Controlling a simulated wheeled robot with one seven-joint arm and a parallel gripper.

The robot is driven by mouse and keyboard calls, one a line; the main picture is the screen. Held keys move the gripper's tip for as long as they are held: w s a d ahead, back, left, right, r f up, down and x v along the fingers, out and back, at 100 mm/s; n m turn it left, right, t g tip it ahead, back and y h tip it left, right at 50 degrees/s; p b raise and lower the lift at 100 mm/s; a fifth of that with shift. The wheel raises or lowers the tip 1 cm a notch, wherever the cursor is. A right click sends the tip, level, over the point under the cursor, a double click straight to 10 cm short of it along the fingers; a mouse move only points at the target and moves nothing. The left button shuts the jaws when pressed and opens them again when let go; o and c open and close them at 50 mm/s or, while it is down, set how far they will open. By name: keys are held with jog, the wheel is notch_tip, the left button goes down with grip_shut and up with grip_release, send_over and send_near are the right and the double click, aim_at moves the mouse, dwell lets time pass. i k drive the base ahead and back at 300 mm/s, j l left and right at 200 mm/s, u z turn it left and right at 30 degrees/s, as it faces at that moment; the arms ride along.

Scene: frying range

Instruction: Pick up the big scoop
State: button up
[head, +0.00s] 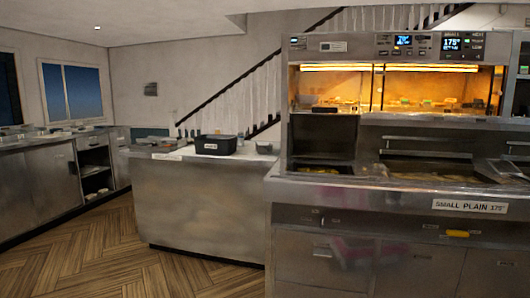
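I cannot make out a big scoop for certain in the head view. The frying range (340,188) stands at the right, with a lit heated cabinet (430,90) above it. Golden food shows in a recessed bay (320,170) at the range's left and in the wider pan (430,178) to its right; any scoop there is too small or hidden to tell. My gripper and arm are not in view.
A steel counter (200,205) left of the range carries a black labelled tub (215,144). Another steel counter (35,185) runs along the left wall. A label (470,205) reads "SMALL PLAIN 175". The wooden floor (95,245) at the left is clear.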

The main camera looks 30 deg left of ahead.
aim_at(260, 149)
jog(key=i+j+u, duration=0.15)
jog(key=j, duration=0.35)
jog(key=i+j+u, duration=0.2)
jog(key=j, duration=0.3)
jog(key=i+j+u, duration=0.15)
jog(key=i+j, duration=0.25)
jog(key=i+j+u, duration=0.15)
jog(key=i+j, duration=0.15)
jog(key=j, duration=0.45)
